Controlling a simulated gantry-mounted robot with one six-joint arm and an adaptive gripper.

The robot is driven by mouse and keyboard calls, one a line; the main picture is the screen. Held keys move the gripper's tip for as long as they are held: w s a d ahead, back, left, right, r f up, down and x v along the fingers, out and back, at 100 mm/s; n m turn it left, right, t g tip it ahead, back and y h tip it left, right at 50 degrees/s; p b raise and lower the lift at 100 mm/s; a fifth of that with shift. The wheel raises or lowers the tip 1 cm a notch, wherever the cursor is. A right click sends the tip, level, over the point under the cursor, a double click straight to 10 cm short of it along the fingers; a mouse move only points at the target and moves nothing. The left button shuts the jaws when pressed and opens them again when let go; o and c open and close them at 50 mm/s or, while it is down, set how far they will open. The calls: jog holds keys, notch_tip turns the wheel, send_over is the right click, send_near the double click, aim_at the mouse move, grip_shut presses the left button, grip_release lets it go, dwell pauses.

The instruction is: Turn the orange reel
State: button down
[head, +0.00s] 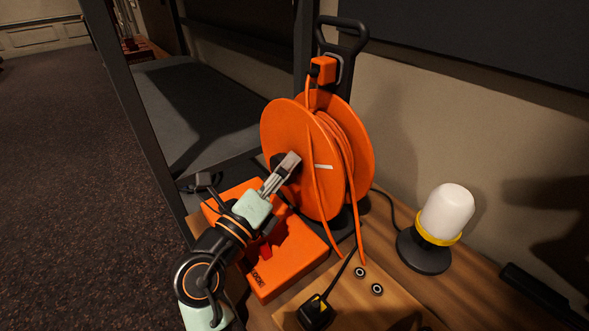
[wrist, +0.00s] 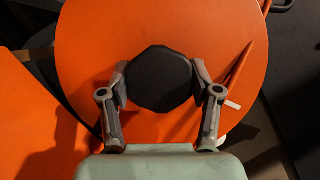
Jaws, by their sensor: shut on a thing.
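The orange reel (head: 287,127) stands upright on the wooden desk, with orange cable (head: 335,135) wound between its two discs. Its near disc fills much of the wrist view (wrist: 205,35). A black faceted knob (wrist: 160,79) sits on the face of that disc. My gripper (wrist: 161,84) is shut on the knob, one finger on each side. In the head view my gripper (head: 288,163) reaches the disc's face from the lower left, and the knob is mostly hidden behind the fingers. A small white mark (head: 323,167) shows on the disc, right of the fingers.
An orange box (head: 285,265) lies under my arm, in front of the reel. A white lamp with a yellow ring (head: 446,215) stands at the right. A black plug (head: 315,312) and two small round pieces (head: 360,272) lie on the desk. A black handled stand (head: 342,35) rises behind the reel.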

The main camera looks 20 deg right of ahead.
dwell(0.3)
jog(key=shift+c, duration=1.2)
grip_release()
jog(key=v, duration=1.2)
jog(key=shift+r, duration=0.1)
